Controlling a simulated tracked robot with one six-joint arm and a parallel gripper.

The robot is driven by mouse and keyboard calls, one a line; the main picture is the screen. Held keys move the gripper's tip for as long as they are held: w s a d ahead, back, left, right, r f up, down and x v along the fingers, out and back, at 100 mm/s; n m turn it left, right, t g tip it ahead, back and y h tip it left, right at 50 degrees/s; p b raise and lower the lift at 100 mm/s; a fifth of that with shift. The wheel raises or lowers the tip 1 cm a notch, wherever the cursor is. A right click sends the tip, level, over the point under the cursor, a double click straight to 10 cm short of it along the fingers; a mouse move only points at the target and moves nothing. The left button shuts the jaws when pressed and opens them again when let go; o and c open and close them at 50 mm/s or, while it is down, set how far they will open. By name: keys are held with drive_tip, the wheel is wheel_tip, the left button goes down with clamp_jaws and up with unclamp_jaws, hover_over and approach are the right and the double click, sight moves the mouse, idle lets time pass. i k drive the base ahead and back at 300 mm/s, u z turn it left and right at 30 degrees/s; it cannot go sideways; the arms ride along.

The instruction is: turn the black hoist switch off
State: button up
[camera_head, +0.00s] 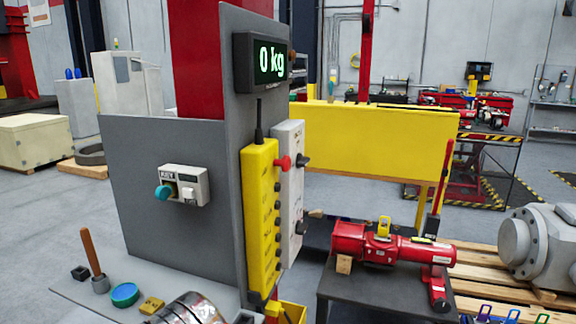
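A pale grey switch box (290,195) stands upright on the edge of the grey panel, behind the yellow pendant. It has a black rotary knob (303,160) near its top and another black knob (301,228) lower down, both on its right side. I cannot tell which knob is the hoist switch, nor read their positions. The yellow pendant (259,215) has a column of black buttons, and a red knob (284,163) shows at its upper right. A display (268,60) above reads 0 kg. My gripper is not in view.
A key box (183,184) with a teal knob is on the grey panel (130,150). A red actuator (385,246) lies on a dark table at right. A wooden-handled tool (92,255), a teal round item (124,294) and a shiny metal part (190,310) are at lower left.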

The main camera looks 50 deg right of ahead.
sight(301, 161)
drive_tip(key=u, duration=0.75)
drive_tip(key=k, duration=0.95)
drive_tip(key=z, duration=1)
drive_tip(key=i, duration=1)
drive_tip(key=z, duration=0.1)
